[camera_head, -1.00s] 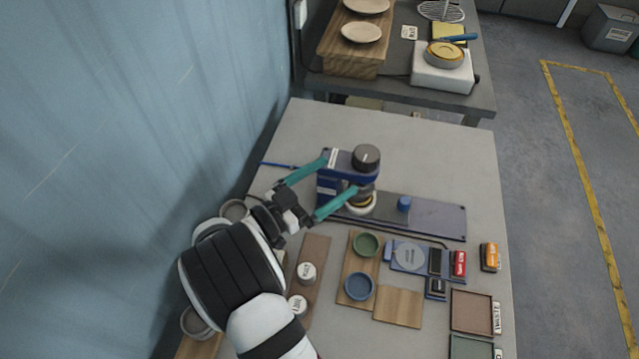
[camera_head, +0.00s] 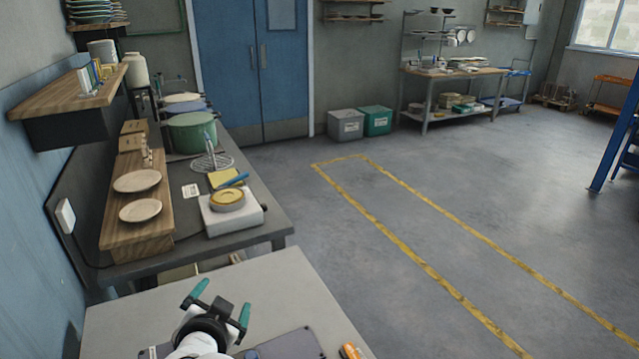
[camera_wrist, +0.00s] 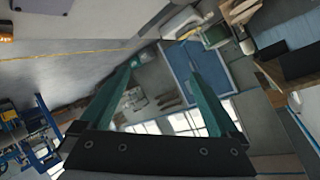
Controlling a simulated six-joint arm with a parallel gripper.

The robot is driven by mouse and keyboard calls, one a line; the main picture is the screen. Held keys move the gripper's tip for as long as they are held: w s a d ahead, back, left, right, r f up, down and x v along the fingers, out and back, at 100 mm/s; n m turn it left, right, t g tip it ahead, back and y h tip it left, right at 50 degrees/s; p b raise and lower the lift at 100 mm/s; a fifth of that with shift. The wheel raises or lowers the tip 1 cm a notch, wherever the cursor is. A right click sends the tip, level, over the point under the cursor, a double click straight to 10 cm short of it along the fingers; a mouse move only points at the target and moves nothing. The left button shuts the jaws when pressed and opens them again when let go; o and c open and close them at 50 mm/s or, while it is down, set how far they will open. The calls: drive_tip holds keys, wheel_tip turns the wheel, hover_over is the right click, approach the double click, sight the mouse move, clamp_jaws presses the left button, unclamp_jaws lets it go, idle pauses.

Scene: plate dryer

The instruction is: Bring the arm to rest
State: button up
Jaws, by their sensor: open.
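My gripper (camera_head: 222,303) has two teal fingers, spread apart with nothing between them. In the head view it is at the bottom, raised over the near light grey table (camera_head: 275,287), with my white and black wrist below it. In the wrist view the open fingers (camera_wrist: 165,90) frame the far room, with the blue door and windows behind them, tilted in the picture. Most of the near table lies below the head view's lower edge.
Beyond the near table is a dark bench (camera_head: 262,205) with a wooden plate stand (camera_head: 150,238), a white hot plate (camera_head: 240,219) and a green pot (camera_head: 192,133). A blue wall (camera_head: 30,200) stands close on the left.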

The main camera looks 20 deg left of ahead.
drive_tip(key=s+d+r+g, duration=0.1)
drive_tip(key=s+d+g, duration=0.15)
drive_tip(key=d, duration=0.85)
drive_tip(key=s+d+r+g, duration=0.2)
drive_tip(key=d+g, duration=0.2)
drive_tip(key=d, duration=0.7)
drive_tip(key=s+d+f+m+g+h, duration=0.3)
drive_tip(key=s+d+g, duration=0.2)
drive_tip(key=s+d, duration=1)
drive_tip(key=s, duration=0.2)
drive_tip(key=shift+s+d, duration=0.3)
drive_tip(key=shift+s, duration=0.1)
drive_tip(key=shift+f, duration=0.1)
